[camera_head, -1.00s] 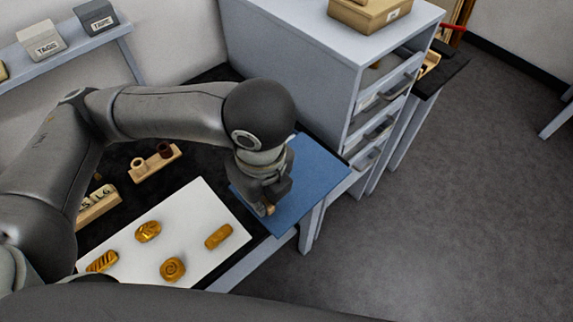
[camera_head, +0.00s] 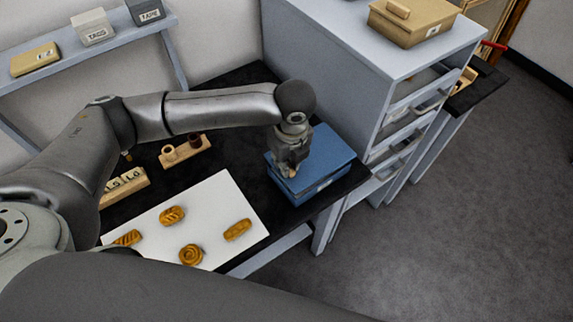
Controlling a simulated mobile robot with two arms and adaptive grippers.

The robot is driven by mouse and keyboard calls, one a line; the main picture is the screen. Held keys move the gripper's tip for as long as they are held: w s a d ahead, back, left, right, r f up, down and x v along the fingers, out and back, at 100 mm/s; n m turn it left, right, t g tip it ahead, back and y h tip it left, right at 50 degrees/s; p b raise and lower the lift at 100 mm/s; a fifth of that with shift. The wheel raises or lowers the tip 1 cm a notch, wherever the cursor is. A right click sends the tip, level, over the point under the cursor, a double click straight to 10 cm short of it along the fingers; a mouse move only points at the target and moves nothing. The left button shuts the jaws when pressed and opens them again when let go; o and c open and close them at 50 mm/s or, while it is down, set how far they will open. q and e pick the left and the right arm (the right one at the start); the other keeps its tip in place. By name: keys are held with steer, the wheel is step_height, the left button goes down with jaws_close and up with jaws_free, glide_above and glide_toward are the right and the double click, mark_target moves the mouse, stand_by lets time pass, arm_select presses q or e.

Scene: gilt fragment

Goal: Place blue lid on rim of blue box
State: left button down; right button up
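The blue lid (camera_head: 328,150) lies flat over the blue box (camera_head: 308,197) near the right end of the black bench. The lid appears to rest on the box rim; I see no clear gap, but my gripper hides part of the near left edge. My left gripper (camera_head: 291,169) points down at the lid's top. It appears shut on a small tan handle there, though the fingers hide most of it. My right gripper is out of view.
A white board (camera_head: 213,208) with several golden pastry-like pieces lies left of the box. A wooden holder (camera_head: 185,150) stands behind it. A grey drawer cabinet (camera_head: 345,65) rises close behind and right of the box, with a tan box (camera_head: 410,22) on top.

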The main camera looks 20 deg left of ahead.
arm_select(q)
step_height(320, 180, down, 2)
steer(key=shift+s+f+p, duration=0.15)
steer(key=shift+f+p, duration=0.1)
steer(key=shift+p, duration=0.05)
steer(key=c, duration=1.5)
jaws_free()
steer(key=shift+o, duration=0.2)
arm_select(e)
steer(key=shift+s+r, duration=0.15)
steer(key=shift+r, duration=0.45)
arm_select(q)
steer(key=shift+r, duration=0.1)
steer(key=shift+d+r, duration=0.1)
steer(key=shift+r, duration=0.3)
step_height(320, 180, up, 11)
steer(key=s+d+b, duration=0.1)
steer(key=b, duration=0.1)
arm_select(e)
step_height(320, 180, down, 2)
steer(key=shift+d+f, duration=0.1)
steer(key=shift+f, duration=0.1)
arm_select(q)
steer(key=shift+f, duration=0.1)
